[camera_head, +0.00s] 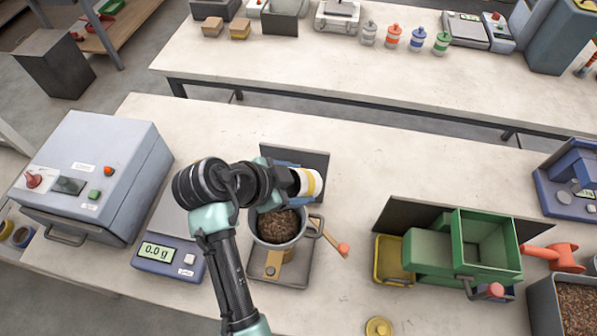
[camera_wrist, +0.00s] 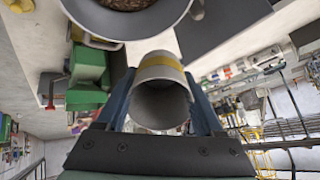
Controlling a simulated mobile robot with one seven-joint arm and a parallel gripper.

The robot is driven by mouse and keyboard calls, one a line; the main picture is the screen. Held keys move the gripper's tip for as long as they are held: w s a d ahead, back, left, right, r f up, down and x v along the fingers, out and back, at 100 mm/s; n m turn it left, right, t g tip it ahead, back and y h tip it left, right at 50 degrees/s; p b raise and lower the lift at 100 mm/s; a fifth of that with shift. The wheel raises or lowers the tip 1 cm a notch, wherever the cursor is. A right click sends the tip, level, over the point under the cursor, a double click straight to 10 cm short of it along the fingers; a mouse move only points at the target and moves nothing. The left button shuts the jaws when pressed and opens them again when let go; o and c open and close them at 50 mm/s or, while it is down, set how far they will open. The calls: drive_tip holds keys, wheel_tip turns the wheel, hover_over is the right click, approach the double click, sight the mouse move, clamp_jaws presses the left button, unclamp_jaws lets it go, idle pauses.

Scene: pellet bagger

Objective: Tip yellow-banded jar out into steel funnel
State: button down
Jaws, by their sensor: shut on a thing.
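The yellow-banded jar (camera_head: 308,183) is pale with a yellow stripe and lies on its side in the air. My gripper (camera_wrist: 160,88) is shut on it, with one blue finger on each side. In the wrist view the jar (camera_wrist: 158,72) turns a round grey end to the camera; it looks like an empty open mouth, and I see no pellets in it. The steel funnel (camera_head: 279,239) stands below and slightly left of the jar in the head view, with brown pellets inside. Its rim (camera_wrist: 170,25) also shows at the top of the wrist view. My arm hides part of the funnel.
A scale (camera_head: 168,257) reading 0.0 g stands left of the funnel. A yellow lid (camera_head: 379,328) lies at the front.

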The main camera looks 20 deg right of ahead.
sight(312, 172)
drive_tip(key=y+p, duration=0.1)
drive_tip(key=d+r+y+p, duration=0.1)
drive_tip(key=shift+w+r+g+p, duration=0.15)
drive_tip(key=shift+g+p, duration=0.15)
drive_tip(key=shift+p, duration=0.05)
drive_tip(key=d+y, duration=0.1)
drive_tip(key=d+f+g+y+p, duration=0.1)
drive_tip(key=y, duration=0.1)
drive_tip(key=shift+w+y+p, duration=0.3)
drive_tip(key=shift+w, duration=0.1)
drive_tip(key=shift+d+f+y, duration=0.3)
drive_tip(key=shift+y, duration=0.1)
